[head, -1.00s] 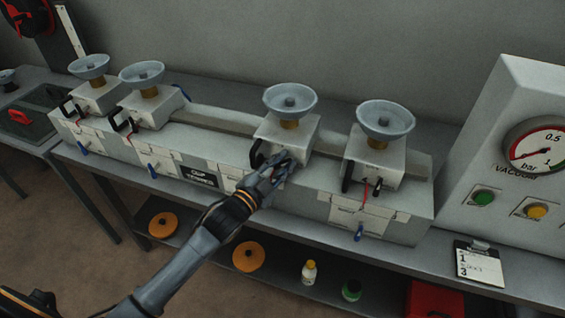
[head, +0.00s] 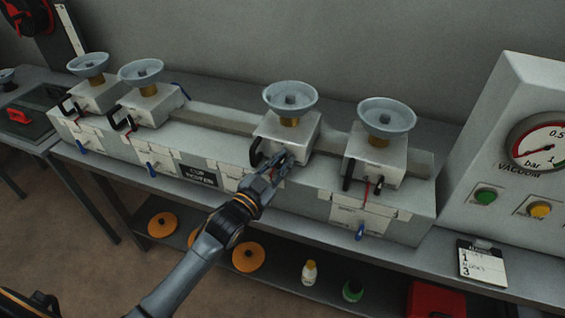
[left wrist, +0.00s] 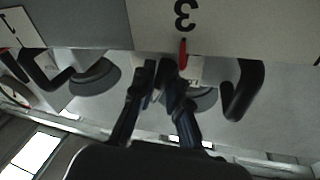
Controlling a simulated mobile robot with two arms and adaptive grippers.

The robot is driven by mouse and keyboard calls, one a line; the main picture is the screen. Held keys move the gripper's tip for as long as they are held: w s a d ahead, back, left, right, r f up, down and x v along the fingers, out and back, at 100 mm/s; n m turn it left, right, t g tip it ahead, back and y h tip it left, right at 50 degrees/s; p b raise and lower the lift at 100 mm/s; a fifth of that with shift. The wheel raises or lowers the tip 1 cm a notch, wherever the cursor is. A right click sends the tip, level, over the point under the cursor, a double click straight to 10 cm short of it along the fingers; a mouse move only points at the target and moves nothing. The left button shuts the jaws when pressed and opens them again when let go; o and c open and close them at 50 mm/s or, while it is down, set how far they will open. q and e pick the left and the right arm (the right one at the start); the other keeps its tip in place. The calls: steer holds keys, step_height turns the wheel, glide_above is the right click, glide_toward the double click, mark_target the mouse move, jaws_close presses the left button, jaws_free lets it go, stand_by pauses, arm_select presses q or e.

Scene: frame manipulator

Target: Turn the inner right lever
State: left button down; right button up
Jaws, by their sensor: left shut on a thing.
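The third cup unit from the left, a white block (head: 300,131) with a grey-blue cup (head: 290,97) on top, is the inner one on the right. My left gripper (head: 280,164) is at its lower front face and shut on its lever. The fingers hide most of that lever in the head view. In the left wrist view my left gripper (left wrist: 163,72) has its fingers close together under an upside-down "3", with a red piece (left wrist: 183,53) by the right finger. A black handle (left wrist: 243,90) stands beside, apart from the fingers. My right gripper is not in view.
Two more units stand left. A vacuum panel (head: 520,120) is at the far right.

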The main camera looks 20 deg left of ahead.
arm_select(q)
steer(key=shift+n+t+y+b, duration=0.3)
steer(key=shift+n+t+y, duration=0.15)
steer(key=shift+n, duration=1.85)
steer(key=c, duration=1.6)
jaws_free()
steer(key=v, duration=1.2)
steer(key=shift+f, duration=0.25)
steer(key=shift+w+a, duration=0.1)
